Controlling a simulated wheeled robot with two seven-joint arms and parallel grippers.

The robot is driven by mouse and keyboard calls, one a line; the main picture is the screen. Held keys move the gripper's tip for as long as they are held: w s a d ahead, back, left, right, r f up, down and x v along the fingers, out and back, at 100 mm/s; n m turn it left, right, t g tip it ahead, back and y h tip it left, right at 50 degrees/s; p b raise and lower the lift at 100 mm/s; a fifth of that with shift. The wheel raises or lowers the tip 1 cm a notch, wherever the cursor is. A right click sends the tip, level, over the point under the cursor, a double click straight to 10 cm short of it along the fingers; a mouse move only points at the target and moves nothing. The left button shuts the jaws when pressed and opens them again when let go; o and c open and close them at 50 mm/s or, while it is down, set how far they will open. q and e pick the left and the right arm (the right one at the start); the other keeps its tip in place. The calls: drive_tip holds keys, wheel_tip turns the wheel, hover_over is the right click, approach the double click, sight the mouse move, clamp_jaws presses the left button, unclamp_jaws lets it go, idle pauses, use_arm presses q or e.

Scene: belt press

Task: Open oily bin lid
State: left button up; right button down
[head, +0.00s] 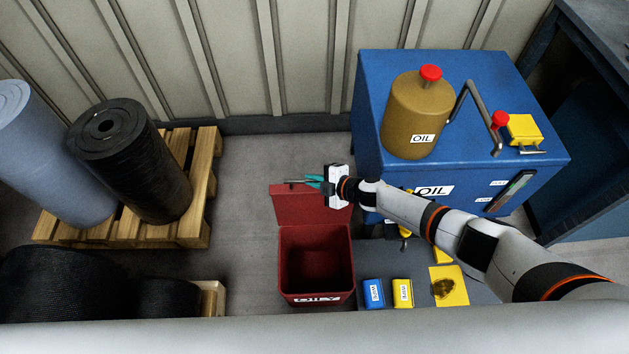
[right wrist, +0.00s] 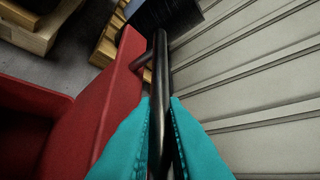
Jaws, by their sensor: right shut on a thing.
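The red oily bin (head: 318,262) stands on the floor in the middle of the head view. Its inside looks dark and empty. Its lid (head: 303,204) is raised at the back of the bin, leaving the opening uncovered. In the right wrist view the lid (right wrist: 108,100) is a red panel at the left of the fingers, with a dark bar handle (right wrist: 161,75) beside it. My right gripper (head: 312,182), with teal fingers, is at the lid's upper edge. In the right wrist view it (right wrist: 161,135) is shut on the bar handle. My left gripper is not in view.
A blue oil cabinet (head: 470,90) stands to the right, with a brown oil can (head: 413,115) on it. Blue (head: 374,293) and yellow (head: 403,293) boxes lie right of the bin. A wooden pallet (head: 195,220) with rolls stands left. A ribbed wall (head: 240,60) is behind.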

drive_tip(key=c, duration=1.5)
unclamp_jaws()
drive_tip(key=shift+r, duration=0.1)
drive_tip(key=shift+s+d+r+p, duration=0.2)
drive_tip(key=shift+d+p, duration=0.1)
drive_tip(key=p+v, duration=0.3)
drive_tip(key=v, duration=0.8)
drive_tip(key=shift+s, duration=0.1)
